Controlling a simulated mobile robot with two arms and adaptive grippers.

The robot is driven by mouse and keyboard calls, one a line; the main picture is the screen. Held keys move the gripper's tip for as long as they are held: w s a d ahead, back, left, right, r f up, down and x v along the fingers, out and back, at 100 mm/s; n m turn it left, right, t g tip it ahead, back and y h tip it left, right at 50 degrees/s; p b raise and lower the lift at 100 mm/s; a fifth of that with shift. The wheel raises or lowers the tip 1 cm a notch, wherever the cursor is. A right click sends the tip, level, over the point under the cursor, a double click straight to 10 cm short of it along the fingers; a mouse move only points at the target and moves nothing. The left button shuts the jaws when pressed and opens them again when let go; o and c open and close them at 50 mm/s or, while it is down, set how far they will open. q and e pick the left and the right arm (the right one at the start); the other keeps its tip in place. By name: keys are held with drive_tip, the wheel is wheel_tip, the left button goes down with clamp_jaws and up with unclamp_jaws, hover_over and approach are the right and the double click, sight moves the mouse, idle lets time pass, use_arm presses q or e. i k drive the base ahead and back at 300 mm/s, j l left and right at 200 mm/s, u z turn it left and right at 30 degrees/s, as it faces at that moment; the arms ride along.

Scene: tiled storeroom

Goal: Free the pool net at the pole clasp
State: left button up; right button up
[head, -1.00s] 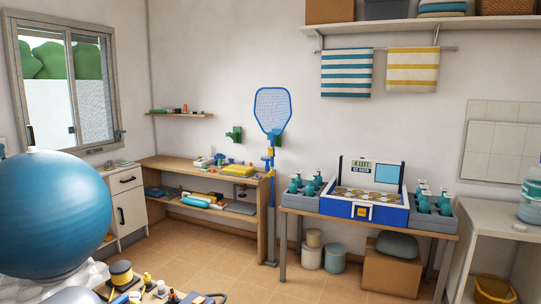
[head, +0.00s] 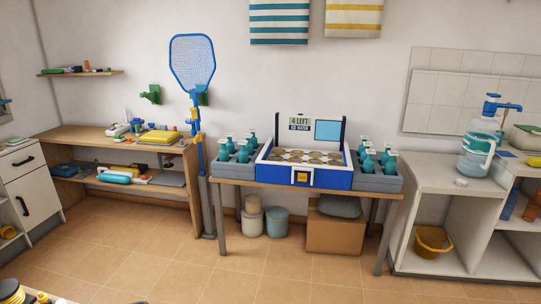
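The pool net (head: 193,62) is a blue-rimmed mesh head on a blue pole. It stands upright against the far wall, between the wooden shelf bench and the table with the blue case. Yellow parts (head: 194,119) show on the pole below the net head; I cannot tell which of them is the clasp. The pole's lower part is in a grey upright stand (head: 207,208) that reaches the floor. A green wall bracket (head: 203,97) shows just behind the net's lower edge. Neither of my grippers is in view.
A wooden table (head: 233,183) carries a blue case (head: 340,178) and grey trays of teal bottles. A wooden shelf bench (head: 72,136) with small items stands left. A white counter (head: 432,178) with a water jug (head: 478,150) stands right. The tiled floor (head: 150,255) in front is mostly clear.

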sight(194, 110)
drive_tip(key=i+l+z, duration=0.1)
drive_tip(key=i, duration=1.6)
drive_tip(key=i+j+u, duration=0.25)
drive_tip(key=i+u, duration=0.15)
drive_tip(key=i, duration=0.4)
drive_tip(key=i+u, duration=0.4)
drive_tip(key=i, duration=0.35)
